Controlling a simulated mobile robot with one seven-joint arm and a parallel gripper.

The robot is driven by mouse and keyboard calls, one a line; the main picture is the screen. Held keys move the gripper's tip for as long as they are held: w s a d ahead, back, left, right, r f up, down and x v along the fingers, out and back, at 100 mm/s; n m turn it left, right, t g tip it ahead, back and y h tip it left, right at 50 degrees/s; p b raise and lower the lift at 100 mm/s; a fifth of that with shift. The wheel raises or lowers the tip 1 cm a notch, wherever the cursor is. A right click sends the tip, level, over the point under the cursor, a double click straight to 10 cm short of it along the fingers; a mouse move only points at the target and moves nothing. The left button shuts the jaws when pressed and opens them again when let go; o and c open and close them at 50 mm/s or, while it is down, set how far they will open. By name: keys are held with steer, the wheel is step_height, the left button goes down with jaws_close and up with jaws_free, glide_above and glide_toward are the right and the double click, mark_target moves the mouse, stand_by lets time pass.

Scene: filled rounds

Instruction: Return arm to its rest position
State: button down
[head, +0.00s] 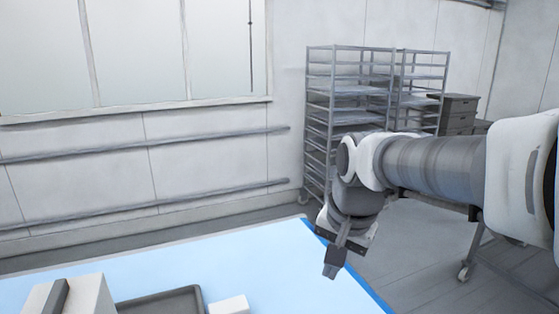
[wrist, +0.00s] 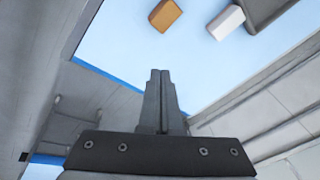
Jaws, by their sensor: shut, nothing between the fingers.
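My arm reaches in from the right side of the head view. My gripper (head: 331,272) points down near the right edge of the light blue table top (head: 262,262). In the wrist view my gripper (wrist: 159,75) has its two fingers together with nothing between them. The table top also shows in the wrist view (wrist: 125,48), beyond the fingertips. The gripper appears apart from every object on the table.
An orange-brown block (wrist: 165,14) and a white block (wrist: 226,22) lie on the table, beside a grey tray (wrist: 262,12). In the head view the tray (head: 190,293) is near the bottom edge, next to a white box (head: 92,294). Metal racks (head: 318,120) stand by the back wall.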

steer(key=s+d+f+n+t, duration=0.1)
steer(key=s+d+n, duration=0.4)
steer(key=s, duration=0.8)
steer(key=shift+s+n+t+h, duration=0.15)
steer(key=shift+n+t+h, duration=0.25)
steer(key=shift+t, duration=0.4)
